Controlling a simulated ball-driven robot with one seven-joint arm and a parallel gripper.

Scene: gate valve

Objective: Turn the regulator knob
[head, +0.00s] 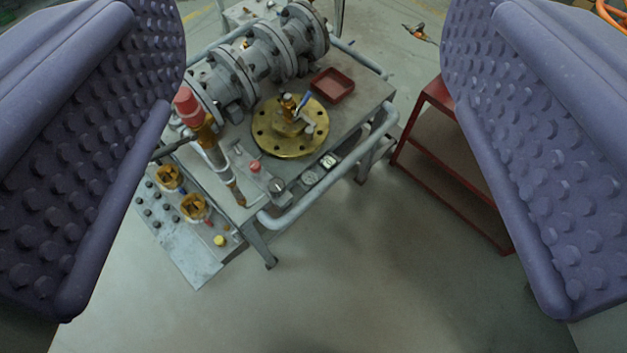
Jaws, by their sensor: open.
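My gripper (315,190) is open, with its two purple, studded fingers wide apart at the left and right of the head view. Nothing is between them up close. Beyond them stands a grey cart with a large grey flanged gate valve (265,55) and a round brass flange (290,128) with a small fitting and a blue lever (303,101) on it. A red knob-like cap (187,105) tops a pipe at the cart's left. A small red button (255,167) sits on a box near the front. I cannot tell which of these is the regulator knob.
A grey tube rail (325,196) runs along the cart's near edge. A lower panel (185,225) with dark knobs and brass parts juts out at the left. A red tray (332,85) lies on the cart. A red shelf frame (450,160) stands right. The near floor is clear.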

